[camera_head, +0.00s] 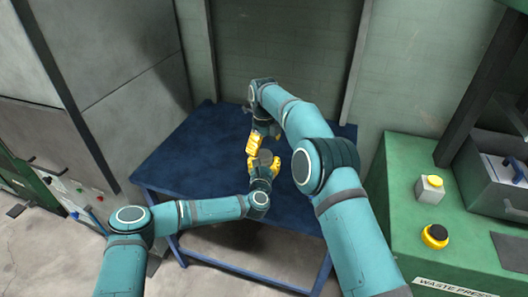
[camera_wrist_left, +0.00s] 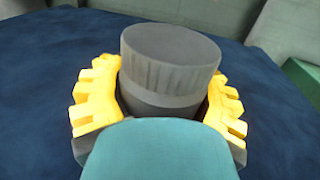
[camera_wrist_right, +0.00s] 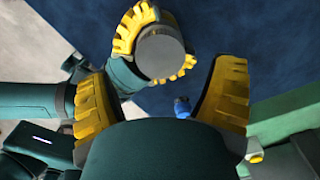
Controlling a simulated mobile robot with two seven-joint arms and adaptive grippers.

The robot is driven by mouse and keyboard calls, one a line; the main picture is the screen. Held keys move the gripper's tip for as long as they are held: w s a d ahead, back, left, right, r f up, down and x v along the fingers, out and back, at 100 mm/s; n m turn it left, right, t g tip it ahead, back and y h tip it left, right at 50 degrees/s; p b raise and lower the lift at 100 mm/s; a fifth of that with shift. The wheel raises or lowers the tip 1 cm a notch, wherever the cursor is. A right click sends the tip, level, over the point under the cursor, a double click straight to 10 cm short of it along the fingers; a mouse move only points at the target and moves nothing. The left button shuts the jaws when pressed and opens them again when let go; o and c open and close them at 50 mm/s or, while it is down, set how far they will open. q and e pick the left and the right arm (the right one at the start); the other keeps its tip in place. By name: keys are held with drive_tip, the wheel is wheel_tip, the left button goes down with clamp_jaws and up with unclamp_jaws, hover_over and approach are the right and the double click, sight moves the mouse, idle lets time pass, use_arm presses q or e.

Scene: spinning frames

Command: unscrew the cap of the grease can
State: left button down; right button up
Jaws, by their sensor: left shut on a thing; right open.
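The grease can (camera_wrist_left: 158,103) is a grey cylinder with a wide, ribbed dark grey cap (camera_wrist_left: 170,45) on top. My left gripper (camera_wrist_left: 160,95) is shut on the can's body below the cap, one yellow finger on each side. The cap is on the can; whether it is loose cannot be told. In the right wrist view the cap's round top (camera_wrist_right: 161,55) faces the camera, between the left gripper's fingers. My right gripper (camera_wrist_right: 162,75) is open and empty, apart from the cap. In the head view it (camera_head: 254,142) is close to the can.
The dark blue table (camera_head: 190,150) lies beneath both grippers, and its top is mostly clear. A green waste press (camera_head: 405,225) with yellow-marked buttons (camera_head: 434,236) stands at the right. Grey panels (camera_head: 110,60) stand at the left and a wall (camera_head: 285,45) behind.

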use_arm(q)
unclamp_jaws()
